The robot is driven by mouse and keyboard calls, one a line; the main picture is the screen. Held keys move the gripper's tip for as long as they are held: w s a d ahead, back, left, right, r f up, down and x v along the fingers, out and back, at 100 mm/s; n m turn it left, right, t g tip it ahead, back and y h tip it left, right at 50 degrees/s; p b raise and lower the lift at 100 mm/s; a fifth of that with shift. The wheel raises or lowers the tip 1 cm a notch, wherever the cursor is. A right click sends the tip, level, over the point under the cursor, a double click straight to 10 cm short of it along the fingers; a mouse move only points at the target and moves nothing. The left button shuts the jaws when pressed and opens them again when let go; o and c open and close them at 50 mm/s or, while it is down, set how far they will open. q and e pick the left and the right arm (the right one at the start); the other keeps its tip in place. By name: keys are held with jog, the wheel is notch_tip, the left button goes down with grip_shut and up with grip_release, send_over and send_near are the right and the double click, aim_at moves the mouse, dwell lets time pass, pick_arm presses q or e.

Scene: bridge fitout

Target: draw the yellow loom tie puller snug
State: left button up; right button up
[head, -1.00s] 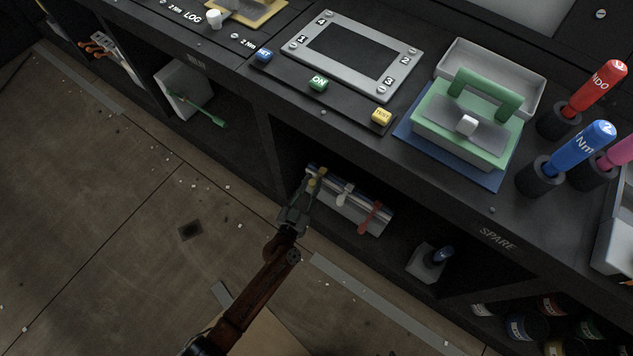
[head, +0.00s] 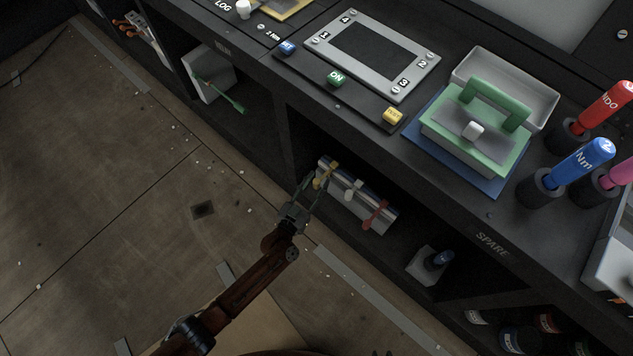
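The yellow loom tie puller (head: 327,171) sits around the left end of a bundle of cables (head: 338,190) on the shelf below the counter. A white puller (head: 353,190) and a red puller (head: 375,214) sit further right along the same bundle. My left gripper (head: 315,184) is just in front of the yellow puller, fingers apart and pointing at it. The yellow puller's lower end is close to the fingertips; I cannot tell whether they touch.
The counter edge overhangs the shelf. A small block with a blue-topped item (head: 430,263) stands right of the bundle. A divider (head: 290,140) closes the bay on the left.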

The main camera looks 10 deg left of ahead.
pick_arm(q)
jog(key=v, duration=1.2)
dwell(0.4)
